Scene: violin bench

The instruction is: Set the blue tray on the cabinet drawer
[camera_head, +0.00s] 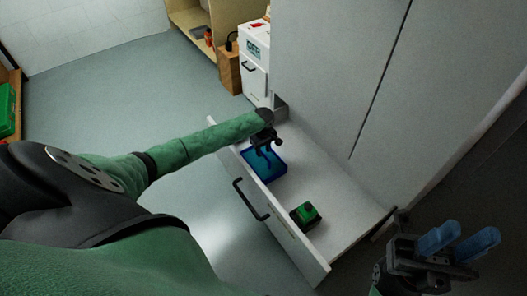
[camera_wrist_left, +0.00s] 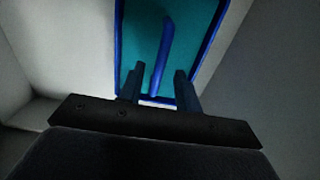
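The blue tray (camera_head: 279,168) lies inside the open white drawer (camera_head: 318,180), near its far end. In the left wrist view the blue-rimmed, teal-floored tray (camera_wrist_left: 141,38) is straight ahead, with a blue bar-like handle (camera_wrist_left: 165,48) across it. My left gripper (camera_head: 268,150) is over the tray, pointing down. In the wrist view its two fingers (camera_wrist_left: 160,88) are apart, one on each side of the handle's near end, with gaps showing. Whether they touch the tray is unclear. My right gripper (camera_head: 458,243), with blue fingers spread and empty, is at the lower right, away from the drawer.
A small green and black object (camera_head: 306,214) sits in the near part of the drawer. The drawer front has a black handle (camera_head: 251,199). A tall grey cabinet (camera_head: 345,70) rises behind the drawer. A white unit (camera_head: 254,62) and wooden block (camera_head: 229,72) stand beyond. Floor at left is clear.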

